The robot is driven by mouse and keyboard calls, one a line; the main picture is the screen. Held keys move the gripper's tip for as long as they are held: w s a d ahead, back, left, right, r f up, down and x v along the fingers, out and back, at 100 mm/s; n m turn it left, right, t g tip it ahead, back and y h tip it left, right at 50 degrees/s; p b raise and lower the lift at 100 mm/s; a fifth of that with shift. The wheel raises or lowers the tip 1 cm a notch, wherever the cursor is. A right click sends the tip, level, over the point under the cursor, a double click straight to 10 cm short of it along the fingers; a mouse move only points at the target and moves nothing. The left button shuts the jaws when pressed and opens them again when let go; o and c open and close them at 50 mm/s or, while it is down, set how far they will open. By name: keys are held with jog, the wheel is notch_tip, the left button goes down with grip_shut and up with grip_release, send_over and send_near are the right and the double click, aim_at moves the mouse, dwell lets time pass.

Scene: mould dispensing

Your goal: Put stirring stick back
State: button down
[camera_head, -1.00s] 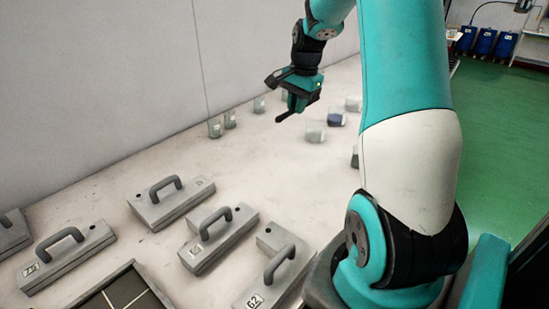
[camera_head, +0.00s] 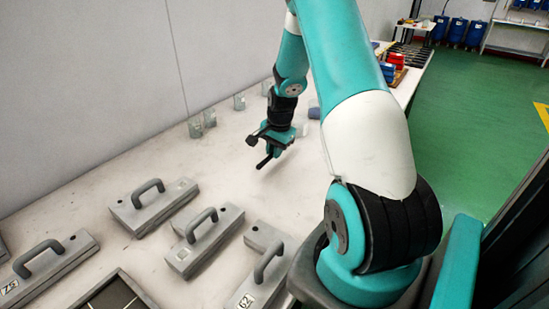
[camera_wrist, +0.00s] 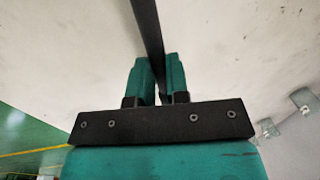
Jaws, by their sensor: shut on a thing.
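My gripper (camera_head: 270,152) hangs over the pale table, to the right of the grey handled blocks. In the wrist view its two green fingers (camera_wrist: 160,80) are closed on a dark, straight stirring stick (camera_wrist: 147,28). The stick runs away from the fingers toward the top of that view. In the head view a short dark length of the stick (camera_head: 263,162) shows below the fingers, slanting down to the left. I cannot tell whether its tip touches the table. No holder for the stick can be made out.
Clear glass beakers (camera_head: 195,128) stand along the wall, and more show in the wrist view (camera_wrist: 303,98). Grey mould blocks with handles (camera_head: 205,240) lie at the front left. A dark-framed tray (camera_head: 115,292) is at the bottom edge. The table between blocks and beakers is clear.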

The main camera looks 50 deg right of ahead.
jog(key=shift+f, duration=1.55)
jog(key=shift+f, duration=0.1)
jog(key=c, duration=1.1)
grip_release()
